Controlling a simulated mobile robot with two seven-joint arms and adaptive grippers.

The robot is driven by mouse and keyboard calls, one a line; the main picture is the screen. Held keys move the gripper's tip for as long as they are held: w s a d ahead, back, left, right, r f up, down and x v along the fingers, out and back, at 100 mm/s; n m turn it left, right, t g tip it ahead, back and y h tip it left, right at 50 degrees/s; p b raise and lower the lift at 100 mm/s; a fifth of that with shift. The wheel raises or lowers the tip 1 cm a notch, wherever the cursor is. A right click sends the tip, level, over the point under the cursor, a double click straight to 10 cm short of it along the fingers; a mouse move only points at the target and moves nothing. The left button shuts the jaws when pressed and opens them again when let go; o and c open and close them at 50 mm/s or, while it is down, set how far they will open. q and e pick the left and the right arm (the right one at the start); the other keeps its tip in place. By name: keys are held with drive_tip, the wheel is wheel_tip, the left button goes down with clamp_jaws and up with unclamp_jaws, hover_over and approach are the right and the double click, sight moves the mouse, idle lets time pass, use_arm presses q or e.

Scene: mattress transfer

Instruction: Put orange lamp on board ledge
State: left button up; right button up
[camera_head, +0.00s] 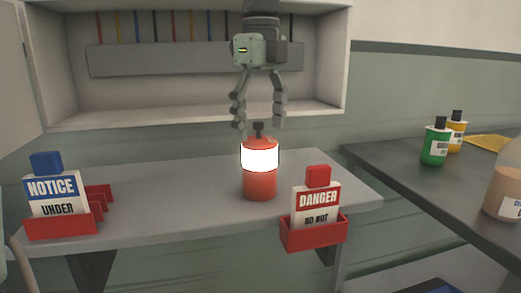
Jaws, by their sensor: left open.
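The orange lamp (260,185) stands upright on the grey shelf table. It has a glowing white band and a dark knob on top. My left gripper (259,118) is open and points down, with its fingertips on either side of the knob, just above the lamp body. Whether the fingers touch the knob I cannot tell. The open wall cabinet behind has a board with coloured strips; its bottom ledge (190,116) runs along the front below the board. My right gripper is not in view.
A red holder (62,226) with a NOTICE sign stands at the left. A red holder (315,236) with a DANGER sign is at the table's front right. Green (436,146) and yellow bottles stand on a dark counter at the right. The table between lamp and NOTICE sign is clear.

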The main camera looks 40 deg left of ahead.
use_arm(q)
drive_tip(key=shift+r, duration=1.8)
